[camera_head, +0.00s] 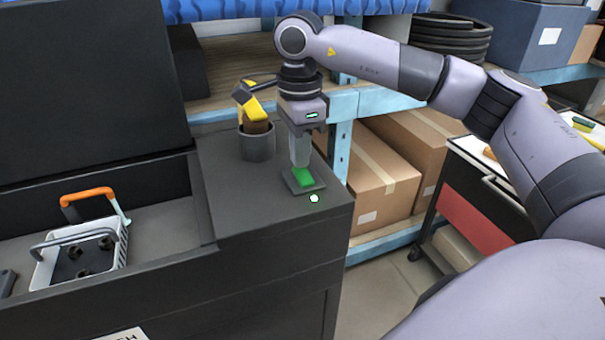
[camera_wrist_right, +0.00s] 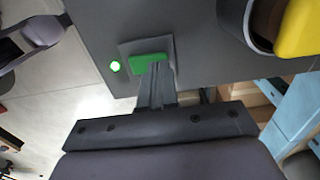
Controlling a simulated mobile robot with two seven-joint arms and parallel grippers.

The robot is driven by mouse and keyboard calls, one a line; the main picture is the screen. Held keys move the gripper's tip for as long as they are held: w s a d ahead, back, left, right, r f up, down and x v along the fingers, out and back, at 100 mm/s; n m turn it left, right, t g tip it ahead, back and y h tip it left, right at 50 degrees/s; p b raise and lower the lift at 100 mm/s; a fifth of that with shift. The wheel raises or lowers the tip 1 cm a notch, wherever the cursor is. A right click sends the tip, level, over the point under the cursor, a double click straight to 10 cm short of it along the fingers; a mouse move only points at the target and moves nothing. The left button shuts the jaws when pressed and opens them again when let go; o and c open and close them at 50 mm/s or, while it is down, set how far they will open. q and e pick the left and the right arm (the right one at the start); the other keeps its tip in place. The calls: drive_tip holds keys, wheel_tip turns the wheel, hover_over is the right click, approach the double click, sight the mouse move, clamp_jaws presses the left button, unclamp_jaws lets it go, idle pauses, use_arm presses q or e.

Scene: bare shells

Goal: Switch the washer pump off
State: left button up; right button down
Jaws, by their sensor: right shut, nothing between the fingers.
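The washer pump switch is a green rocker (camera_head: 303,177) on a small grey plate (camera_head: 317,186), set on the dark top of the washer cabinet (camera_head: 235,200). A small round lamp (camera_head: 314,198) beside the plate is lit; in the right wrist view the lamp (camera_wrist_right: 115,66) glows green-white. The green rocker also shows in the right wrist view (camera_wrist_right: 147,59). My right gripper (camera_head: 301,164) points down, shut and empty, with its fingertips (camera_wrist_right: 158,66) at one end of the rocker. I cannot tell whether they touch it. The fingers hide part of the rocker. My left gripper is not in view.
A grey cup (camera_head: 257,145) holding a yellow-headed tool (camera_head: 254,108) stands close behind the switch. The open washer basin at left holds a white basket (camera_head: 75,262) with dark parts. Cardboard boxes (camera_head: 370,185) sit on a blue-framed shelf behind. A cart (camera_head: 470,200) stands at right.

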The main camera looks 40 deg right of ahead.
drive_tip(key=shift+f+b, duration=0.35)
drive_tip(key=shift+f, duration=0.25)
drive_tip(key=shift+r+p, duration=2.85)
drive_tip(key=shift+r, duration=0.75)
